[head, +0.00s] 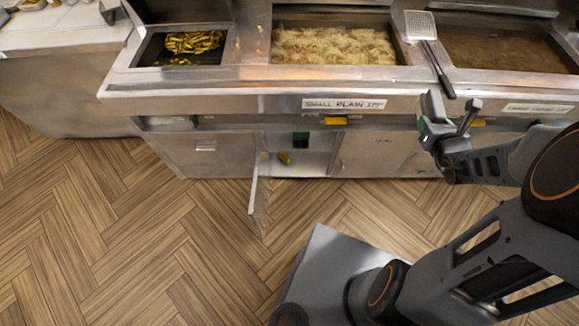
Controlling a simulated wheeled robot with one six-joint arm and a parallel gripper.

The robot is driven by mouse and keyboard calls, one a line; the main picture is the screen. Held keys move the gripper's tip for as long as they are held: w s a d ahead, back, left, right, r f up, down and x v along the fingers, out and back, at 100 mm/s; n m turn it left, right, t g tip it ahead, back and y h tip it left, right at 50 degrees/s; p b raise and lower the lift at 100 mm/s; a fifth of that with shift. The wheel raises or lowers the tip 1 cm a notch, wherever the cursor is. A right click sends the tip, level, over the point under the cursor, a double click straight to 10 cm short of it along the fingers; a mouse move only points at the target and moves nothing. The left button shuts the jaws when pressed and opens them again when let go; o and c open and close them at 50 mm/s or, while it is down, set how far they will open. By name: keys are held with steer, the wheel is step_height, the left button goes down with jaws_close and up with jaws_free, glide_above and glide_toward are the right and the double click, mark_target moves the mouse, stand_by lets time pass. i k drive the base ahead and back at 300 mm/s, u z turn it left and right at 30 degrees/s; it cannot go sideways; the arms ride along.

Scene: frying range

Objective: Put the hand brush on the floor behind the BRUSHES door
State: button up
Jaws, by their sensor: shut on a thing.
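My gripper (452,107) is at the right, in front of the fryer's front edge and above floor level. A cabinet door (258,199) below the middle vat stands open, swung out over the floor. No lettering on it can be read. My gripper is well right of this opening.
The vats hold fried food (330,46) and brown oil (505,53). A closed door (375,152) is right of the opening. Wood floor (130,230) is clear at left.

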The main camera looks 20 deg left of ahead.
mark_target(308, 157)
steer(key=z, duration=0.05)
steer(key=k, duration=0.35)
steer(key=u, duration=0.8)
steer(key=i, duration=0.45)
